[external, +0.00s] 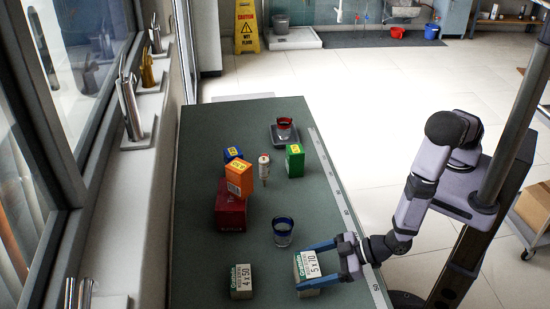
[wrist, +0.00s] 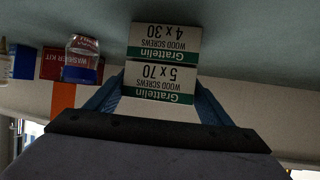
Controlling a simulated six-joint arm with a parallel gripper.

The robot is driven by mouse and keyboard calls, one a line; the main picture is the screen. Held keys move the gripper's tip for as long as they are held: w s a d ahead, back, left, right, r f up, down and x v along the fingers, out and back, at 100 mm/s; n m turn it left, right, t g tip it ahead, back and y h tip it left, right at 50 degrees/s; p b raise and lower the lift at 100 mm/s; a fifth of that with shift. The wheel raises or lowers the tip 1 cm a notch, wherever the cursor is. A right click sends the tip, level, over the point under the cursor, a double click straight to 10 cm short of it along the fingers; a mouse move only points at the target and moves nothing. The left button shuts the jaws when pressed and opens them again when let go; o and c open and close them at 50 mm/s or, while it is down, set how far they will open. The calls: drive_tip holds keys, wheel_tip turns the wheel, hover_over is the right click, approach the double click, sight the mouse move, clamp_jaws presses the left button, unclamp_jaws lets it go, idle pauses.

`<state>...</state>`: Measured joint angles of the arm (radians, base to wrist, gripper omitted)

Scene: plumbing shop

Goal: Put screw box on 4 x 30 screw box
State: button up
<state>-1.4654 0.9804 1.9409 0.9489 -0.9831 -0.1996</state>
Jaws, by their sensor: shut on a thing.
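My gripper (external: 318,266) is shut on the white and green 5 x 70 screw box (external: 307,264), with one blue finger on each side. In the wrist view, which is upside down, this box (wrist: 154,84) sits between the fingers. The 4 x 30 screw box (wrist: 165,40) shows right against it on the table side, so it appears to be directly below the held box. The two look lined up, with a slight sideways offset. I cannot tell whether they touch. In the external view the 4 x 30 box is mostly hidden under the held box and finger.
A 4 x 50 screw box (external: 241,281) stands to the left on the green table (external: 205,130). Farther back are a dark red box (external: 230,210) with an orange box (external: 239,179), a blue box (external: 232,153) and a green box (external: 295,160).

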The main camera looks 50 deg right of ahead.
idle(0.3)
drive_tip(key=shift+f, duration=0.15)
drive_tip(key=o, duration=1.4)
drive_tip(key=shift+s+d, duration=0.1)
drive_tip(key=b+v, duration=0.3)
drive_tip(key=v, duration=0.9)
drive_tip(key=shift+b, duration=0.3)
